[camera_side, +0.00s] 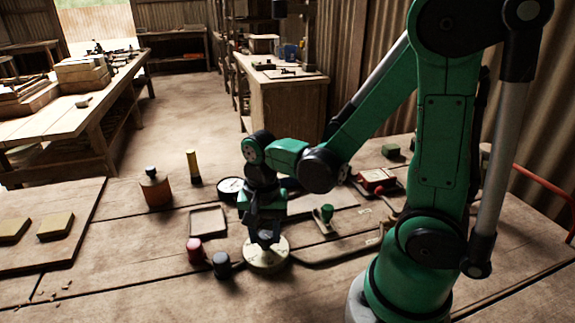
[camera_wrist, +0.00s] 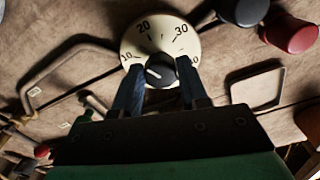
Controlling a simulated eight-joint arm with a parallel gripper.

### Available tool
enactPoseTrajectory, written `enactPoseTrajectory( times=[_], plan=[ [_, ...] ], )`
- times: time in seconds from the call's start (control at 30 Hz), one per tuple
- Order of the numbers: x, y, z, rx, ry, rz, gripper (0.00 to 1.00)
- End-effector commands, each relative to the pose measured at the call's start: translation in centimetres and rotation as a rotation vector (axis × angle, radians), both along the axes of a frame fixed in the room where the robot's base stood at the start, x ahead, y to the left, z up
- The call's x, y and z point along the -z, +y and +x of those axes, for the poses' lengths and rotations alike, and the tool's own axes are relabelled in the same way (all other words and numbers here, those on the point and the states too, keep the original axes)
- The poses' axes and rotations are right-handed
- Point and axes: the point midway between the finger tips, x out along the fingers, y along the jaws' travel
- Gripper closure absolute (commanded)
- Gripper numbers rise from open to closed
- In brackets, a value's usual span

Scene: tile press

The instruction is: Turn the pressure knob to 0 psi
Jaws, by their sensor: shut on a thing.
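The pressure knob (camera_wrist: 161,70) is a dark round knob with a white pointer line, in the middle of a cream dial (camera_wrist: 165,38). The dial shows 10, 20 and 30, and a partly covered number at the right. The pointer aims left and slightly up, close to the 10. No 0 psi mark can be made out; my gripper covers the dial's lower part. My gripper (camera_wrist: 160,75) has one finger on each side of the knob and is shut on it. In the side view my gripper (camera_side: 265,240) points down onto the cream dial (camera_side: 267,257), hiding most of the knob.
A red knob (camera_side: 195,250) and a dark knob (camera_side: 222,265) stand close left of the dial. A green-handled clamp (camera_side: 326,218) is at the right.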

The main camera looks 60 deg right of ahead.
Motion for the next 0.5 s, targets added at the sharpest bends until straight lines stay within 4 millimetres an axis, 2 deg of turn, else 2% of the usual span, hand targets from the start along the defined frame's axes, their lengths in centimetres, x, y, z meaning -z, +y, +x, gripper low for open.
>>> enactPoseTrajectory(
  times=[0.5],
  plan=[
    [0.02, -0.10, -0.09, -0.488, -0.001, 0.000, 1.00]
  ],
)
